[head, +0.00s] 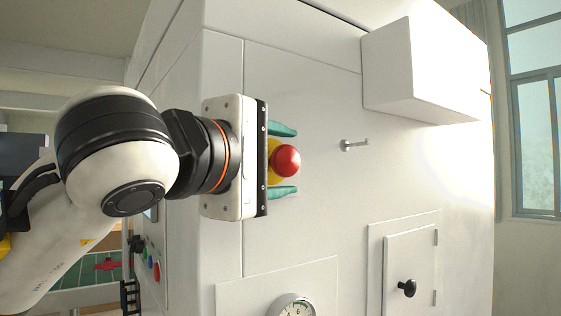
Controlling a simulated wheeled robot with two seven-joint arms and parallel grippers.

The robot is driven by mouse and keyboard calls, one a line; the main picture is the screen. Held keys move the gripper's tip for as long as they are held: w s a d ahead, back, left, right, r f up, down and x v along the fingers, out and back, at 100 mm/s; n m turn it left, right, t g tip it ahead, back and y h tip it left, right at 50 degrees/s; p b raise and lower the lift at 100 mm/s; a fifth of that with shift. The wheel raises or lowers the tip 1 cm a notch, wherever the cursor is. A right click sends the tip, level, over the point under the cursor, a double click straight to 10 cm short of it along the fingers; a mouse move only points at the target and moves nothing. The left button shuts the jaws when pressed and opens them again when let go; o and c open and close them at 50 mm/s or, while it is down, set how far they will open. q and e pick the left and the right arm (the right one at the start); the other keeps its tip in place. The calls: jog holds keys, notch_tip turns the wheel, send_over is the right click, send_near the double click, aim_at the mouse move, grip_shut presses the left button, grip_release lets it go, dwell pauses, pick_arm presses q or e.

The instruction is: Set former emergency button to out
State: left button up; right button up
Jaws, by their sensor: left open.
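The emergency button (286,161) is a red round cap on a yellow base (272,158), mounted on the white panel of the box former (320,215). My left gripper (283,160) comes in from the left and is open. One teal finger lies above the button and the other below it, with the red cap between them. I cannot tell whether the fingers touch the cap. The gripper body hides the left part of the yellow base. My right gripper is not in view.
A white box (415,70) juts out at the upper right. A small metal handle (353,145) sticks out right of the button. Below are a dial gauge (293,307) and a small door (408,268) with a black knob (407,288). Coloured buttons (155,270) sit at the lower left.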

pick_arm(q)
jog(key=b+v, duration=0.3)
jog(key=v, duration=0.9)
jog(key=shift+d, duration=0.15)
